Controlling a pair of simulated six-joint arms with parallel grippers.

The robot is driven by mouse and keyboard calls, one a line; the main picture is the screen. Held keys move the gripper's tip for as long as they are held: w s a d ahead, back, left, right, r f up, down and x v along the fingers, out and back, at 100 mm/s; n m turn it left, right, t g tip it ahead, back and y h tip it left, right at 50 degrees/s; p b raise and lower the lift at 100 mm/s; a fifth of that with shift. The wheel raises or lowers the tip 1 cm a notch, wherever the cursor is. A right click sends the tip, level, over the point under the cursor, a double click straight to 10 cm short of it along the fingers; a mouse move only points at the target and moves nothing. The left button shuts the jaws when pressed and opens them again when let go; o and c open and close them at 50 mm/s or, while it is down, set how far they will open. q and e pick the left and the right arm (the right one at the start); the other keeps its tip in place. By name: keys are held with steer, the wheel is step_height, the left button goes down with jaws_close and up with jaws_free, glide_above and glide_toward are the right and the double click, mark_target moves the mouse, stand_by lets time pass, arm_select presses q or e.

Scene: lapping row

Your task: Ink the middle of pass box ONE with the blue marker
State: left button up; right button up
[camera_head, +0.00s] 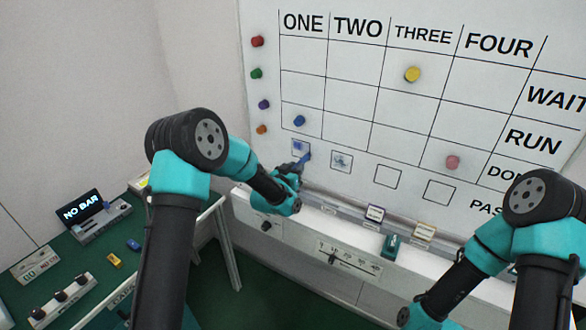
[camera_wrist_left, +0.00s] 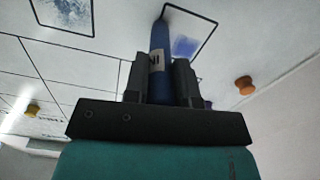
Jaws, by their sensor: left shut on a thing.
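My left gripper (camera_head: 294,168) is shut on the blue marker (camera_head: 303,159) at the lower left of the whiteboard. The marker also shows between the fingers in the left wrist view (camera_wrist_left: 158,48), pointing at the board. Pass box ONE (camera_head: 293,154) is the small square under column ONE. It has a blue patch inside, also seen in the left wrist view (camera_wrist_left: 186,46), beside the marker. The marker's tip is at the box, but I cannot tell whether it touches. Pass box TWO (camera_head: 341,161) holds blue scribble. My right gripper is out of view.
Two empty pass boxes (camera_head: 388,176) (camera_head: 439,193) lie to the right. Round magnets, such as the orange one (camera_head: 261,129) and blue one (camera_head: 299,120), sit on the board. A ledge below carries a teal eraser-like block (camera_head: 391,245). A green table (camera_head: 75,255) stands left.

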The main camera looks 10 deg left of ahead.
arm_select(q)
steer(key=shift+r, duration=0.1)
steer(key=shift+r, duration=0.4)
steer(key=shift+w, duration=0.1)
steer(key=shift+a, duration=0.15)
steer(key=shift+w+a, duration=0.25)
steer(key=shift+a, duration=0.6)
steer(key=shift+w+a, duration=0.2)
steer(key=shift+a, duration=0.6)
steer(key=a, duration=0.1)
steer(key=w+a, duration=0.1)
steer(key=a, duration=0.1)
steer(key=shift+w+a, duration=0.15)
steer(key=shift+a, duration=0.05)
